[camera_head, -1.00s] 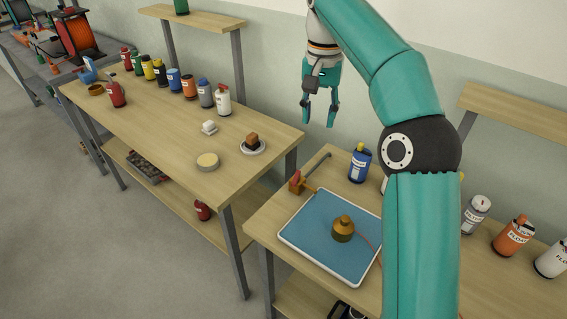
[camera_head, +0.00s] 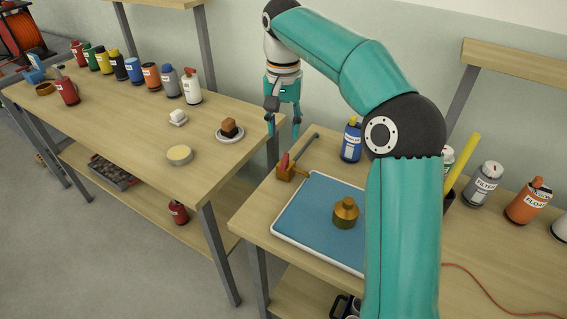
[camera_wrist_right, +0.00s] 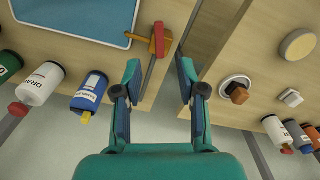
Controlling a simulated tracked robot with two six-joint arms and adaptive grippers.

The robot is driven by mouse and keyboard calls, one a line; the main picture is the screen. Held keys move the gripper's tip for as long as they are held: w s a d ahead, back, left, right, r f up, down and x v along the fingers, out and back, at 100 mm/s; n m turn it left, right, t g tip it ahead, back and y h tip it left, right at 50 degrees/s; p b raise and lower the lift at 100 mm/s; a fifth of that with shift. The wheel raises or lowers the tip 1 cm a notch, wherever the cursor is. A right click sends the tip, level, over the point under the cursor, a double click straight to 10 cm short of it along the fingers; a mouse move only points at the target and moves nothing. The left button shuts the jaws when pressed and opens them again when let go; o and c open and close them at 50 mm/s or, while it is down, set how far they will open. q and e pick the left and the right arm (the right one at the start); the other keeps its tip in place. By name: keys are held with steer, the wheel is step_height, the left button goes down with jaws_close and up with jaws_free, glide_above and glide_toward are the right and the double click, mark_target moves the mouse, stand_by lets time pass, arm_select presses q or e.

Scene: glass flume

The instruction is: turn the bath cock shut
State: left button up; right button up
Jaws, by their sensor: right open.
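The bath cock (camera_head: 291,173) has a brass body and a red lever, and sits at the far left corner of the blue bath tray (camera_head: 309,252). A brass spout runs toward the tray and a grey pipe runs back from the body. In the right wrist view the cock (camera_wrist_right: 158,41) is just beyond the fingers, its red lever standing across the spout's line. My right gripper (camera_head: 283,131) points down above and behind the cock, apart from it. In the wrist view the gripper (camera_wrist_right: 159,66) is open and empty. My left gripper is not seen.
A brass weight-like piece (camera_head: 345,213) stands in the tray. A blue bottle (camera_head: 351,140) stands behind it, with more bottles at right. A gap separates this bench from the left bench (camera_head: 130,130), which holds several bottles, a round tan disc (camera_head: 179,155) and a saucer.

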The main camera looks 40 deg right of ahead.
mark_target(284, 163)
step_height(284, 163, down, 10)
steer(key=shift+r+b, duration=0.2)
steer(key=shift+b, duration=0.65)
jaws_close()
